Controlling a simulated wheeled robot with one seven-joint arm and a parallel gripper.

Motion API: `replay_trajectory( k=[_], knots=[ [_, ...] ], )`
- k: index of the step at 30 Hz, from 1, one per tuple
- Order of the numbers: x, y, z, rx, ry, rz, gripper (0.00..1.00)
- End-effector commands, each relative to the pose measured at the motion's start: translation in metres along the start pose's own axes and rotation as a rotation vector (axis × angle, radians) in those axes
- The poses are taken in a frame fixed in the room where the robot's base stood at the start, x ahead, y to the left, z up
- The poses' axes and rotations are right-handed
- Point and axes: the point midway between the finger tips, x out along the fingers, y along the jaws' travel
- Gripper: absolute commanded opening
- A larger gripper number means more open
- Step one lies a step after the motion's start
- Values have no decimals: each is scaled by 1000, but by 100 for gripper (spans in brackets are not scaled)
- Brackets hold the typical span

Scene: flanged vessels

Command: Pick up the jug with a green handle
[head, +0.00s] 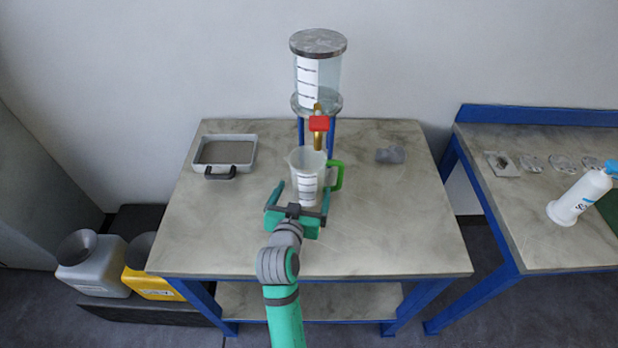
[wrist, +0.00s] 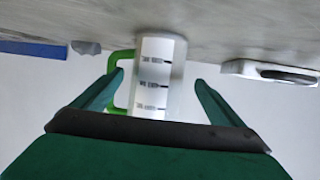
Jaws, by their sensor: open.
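The jug (head: 308,182) is a pale, translucent measuring vessel with a white scale label and a green handle (head: 336,174) on its right side. It stands upright on the table below the tap of a clear tank. My gripper (head: 302,192) is open, with one finger on each side of the jug. In the wrist view the jug (wrist: 158,75) shows between the two green fingers, and its handle (wrist: 118,75) is at the left, close to the left finger. The jug's lower part is partly hidden by my gripper.
The clear tank (head: 319,80) with a red-handled tap (head: 319,123) stands on blue legs just behind the jug. A grey tray (head: 225,153) lies at left, a small grey object (head: 390,154) at right. The table's (head: 410,225) front right is clear.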

Motion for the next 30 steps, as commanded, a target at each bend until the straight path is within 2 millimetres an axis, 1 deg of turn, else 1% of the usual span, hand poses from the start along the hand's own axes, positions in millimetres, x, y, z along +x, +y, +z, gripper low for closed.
replay_trajectory(
  k=[4,9,12,15,22,28,29,30],
  knots=[
    [12,3,-1,1,0,5,92],
    [37,6,-4,3,0,7,92],
    [48,6,-3,2,-1,8,92],
    [53,6,-3,2,-1,7,92],
    [54,5,-3,2,0,6,92],
    [54,5,-3,2,0,6,44],
    [54,5,-3,2,0,6,43],
    [53,5,-4,2,3,5,39]
  ],
)
